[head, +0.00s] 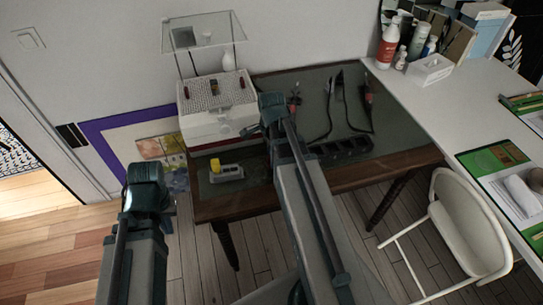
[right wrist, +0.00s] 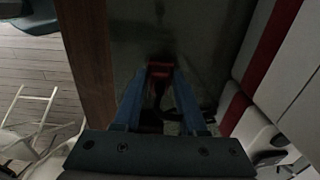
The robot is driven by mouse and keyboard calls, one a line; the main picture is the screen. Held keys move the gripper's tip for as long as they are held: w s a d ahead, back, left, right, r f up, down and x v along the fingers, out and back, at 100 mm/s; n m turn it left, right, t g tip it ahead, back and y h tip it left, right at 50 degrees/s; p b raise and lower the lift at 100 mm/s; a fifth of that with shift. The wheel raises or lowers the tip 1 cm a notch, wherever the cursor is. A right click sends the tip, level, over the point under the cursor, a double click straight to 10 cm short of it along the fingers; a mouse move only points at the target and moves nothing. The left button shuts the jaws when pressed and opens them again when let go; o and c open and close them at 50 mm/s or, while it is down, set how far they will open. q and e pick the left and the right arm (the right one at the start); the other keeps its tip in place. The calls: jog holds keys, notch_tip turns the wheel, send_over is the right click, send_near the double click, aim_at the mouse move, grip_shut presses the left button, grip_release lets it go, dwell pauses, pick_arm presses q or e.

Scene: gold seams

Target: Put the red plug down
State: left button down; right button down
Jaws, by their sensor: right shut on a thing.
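The red plug (right wrist: 160,70) is between the fingertips of my right gripper (right wrist: 158,76) in the right wrist view, above the dark table top. My right gripper (head: 274,106) also shows in the head view, over the table beside the white machine; its fingertips are largely hidden there. A small reddish part (head: 293,101) shows just right of it. My left gripper (head: 147,192) is at the lower left, off the table's left edge; its fingers cannot be made out.
A black power strip (head: 340,149) and black cords (head: 326,115) lie on the dark table (head: 405,135). A white machine (head: 215,105) and a small yellow-topped device (head: 227,172) are at its left. A white chair (head: 465,225) stands right.

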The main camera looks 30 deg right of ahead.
jog(key=shift+c, duration=2.3)
grip_release()
notch_tip(320, 180, up, 13)
jog(key=p, duration=1.3)
